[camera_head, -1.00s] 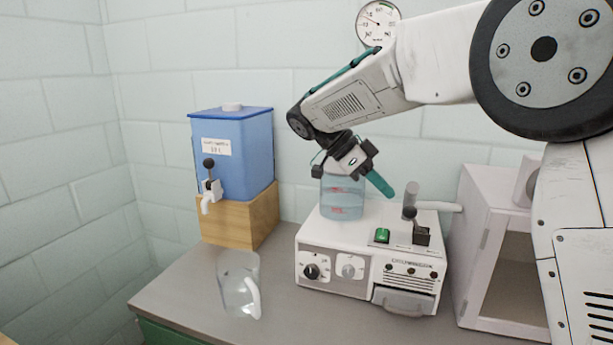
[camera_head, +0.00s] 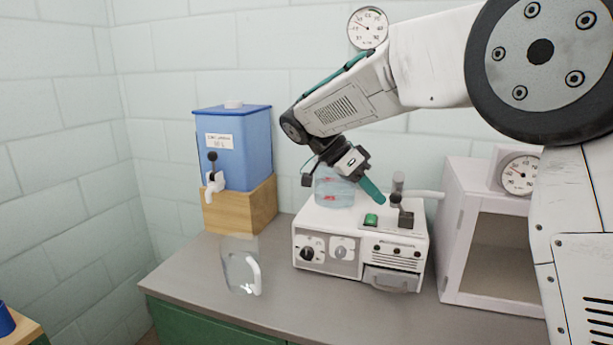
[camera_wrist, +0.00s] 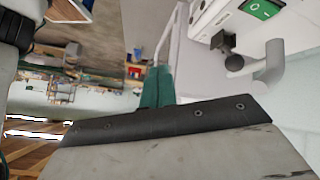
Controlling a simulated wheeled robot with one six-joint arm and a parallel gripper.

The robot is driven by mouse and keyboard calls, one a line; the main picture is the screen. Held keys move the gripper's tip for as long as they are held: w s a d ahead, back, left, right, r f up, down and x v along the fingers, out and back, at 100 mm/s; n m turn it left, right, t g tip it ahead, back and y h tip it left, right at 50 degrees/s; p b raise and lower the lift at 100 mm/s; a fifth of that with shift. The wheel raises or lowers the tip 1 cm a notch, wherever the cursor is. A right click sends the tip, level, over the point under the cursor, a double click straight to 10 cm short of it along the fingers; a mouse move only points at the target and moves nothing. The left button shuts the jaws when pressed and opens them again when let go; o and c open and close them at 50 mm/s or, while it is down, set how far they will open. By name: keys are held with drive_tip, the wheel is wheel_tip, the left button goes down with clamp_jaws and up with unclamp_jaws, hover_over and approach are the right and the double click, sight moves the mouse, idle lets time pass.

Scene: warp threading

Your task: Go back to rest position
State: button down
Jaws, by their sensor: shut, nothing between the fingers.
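My gripper (camera_head: 372,190) has teal fingers and is shut and empty. In the head view it hangs in front of the white machine, beside the clear cylinder on top, with its fingers pointing down and right toward the green switch. Whether it touches anything there I cannot tell. In the wrist view the teal fingers (camera_wrist: 157,88) are together, with the machine's green switch (camera_wrist: 262,9) at the upper right.
The white machine (camera_head: 327,268) stands on the grey counter (camera_head: 215,285), with a clear cylinder (camera_head: 333,190) on top. To its left are a clear jug (camera_head: 238,268) and a blue tank (camera_head: 240,150) on a wooden block (camera_head: 240,208). A white cabinet (camera_head: 455,240) stands right.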

drive_tip(key=s+d+f+n+t+y, duration=0.1)
drive_tip(key=s+d+f+n+y, duration=0.1)
drive_tip(key=s, duration=0.9)
drive_tip(key=s+d+f+n+t+y, duration=0.1)
drive_tip(key=s+d+n+y, duration=0.3)
drive_tip(key=s, duration=0.7)
drive_tip(key=s+d+f+n+t+y, duration=0.1)
drive_tip(key=s+d+f+n+y, duration=0.1)
drive_tip(key=s+d+n, duration=0.4)
drive_tip(key=shift+s+d+f+n+y, duration=0.35)
drive_tip(key=shift+s+n, duration=1.55)
drive_tip(key=shift+s, duration=0.65)
